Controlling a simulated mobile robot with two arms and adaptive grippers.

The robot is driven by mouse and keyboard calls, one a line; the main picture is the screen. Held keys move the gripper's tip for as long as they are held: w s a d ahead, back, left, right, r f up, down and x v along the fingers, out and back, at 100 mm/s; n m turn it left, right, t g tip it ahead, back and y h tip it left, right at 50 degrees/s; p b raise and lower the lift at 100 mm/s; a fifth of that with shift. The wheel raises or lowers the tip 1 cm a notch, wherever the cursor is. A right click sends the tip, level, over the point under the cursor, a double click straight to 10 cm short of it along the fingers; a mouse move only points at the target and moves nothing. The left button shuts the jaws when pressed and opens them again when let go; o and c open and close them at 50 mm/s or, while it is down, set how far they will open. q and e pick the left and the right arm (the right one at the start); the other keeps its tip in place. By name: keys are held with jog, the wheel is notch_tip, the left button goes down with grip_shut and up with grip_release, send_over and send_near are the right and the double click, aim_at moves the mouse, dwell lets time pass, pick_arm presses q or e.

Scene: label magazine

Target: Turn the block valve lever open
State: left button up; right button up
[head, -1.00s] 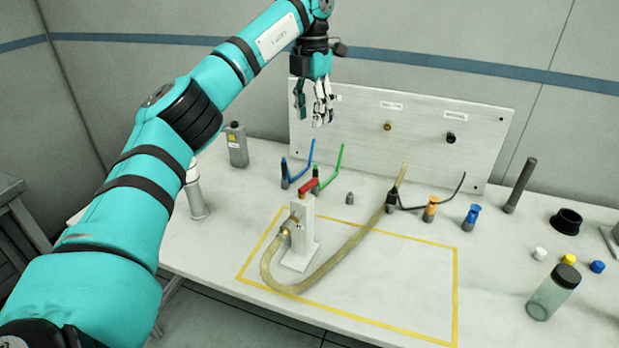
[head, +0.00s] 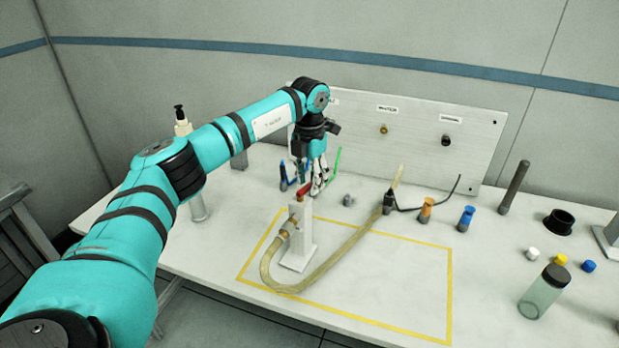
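The block valve's short red lever (head: 304,193) sits on top of a white upright stand (head: 300,240) inside the yellow-outlined area of the bench. A brass fitting (head: 288,229) on the stand's side joins a clear yellowish hose (head: 345,260). My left gripper (head: 310,184) points down just above and behind the lever, with its fingers apart. The fingertips partly overlap the lever in the picture, and I cannot tell whether they touch it. My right gripper is not in view.
A white panel (head: 440,155) with ports stands behind. Blue and green (head: 336,165) tools lie close to my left gripper. Orange (head: 425,210) and blue (head: 466,218) fittings, small caps and a bottle (head: 543,292) stand to the right. The yellow-outlined area (head: 400,320) is mostly clear.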

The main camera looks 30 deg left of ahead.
pick_arm(q)
jog(key=shift+f, duration=0.2)
jog(key=shift+c, duration=0.4)
grip_shut()
jog(key=shift+r, duration=0.1)
jog(key=shift+a+n+p, duration=0.3)
jog(key=shift+n+p, duration=0.15)
jog(key=shift+n, duration=0.55)
jog(key=shift+a+n, duration=0.15)
jog(key=shift+n, duration=0.25)
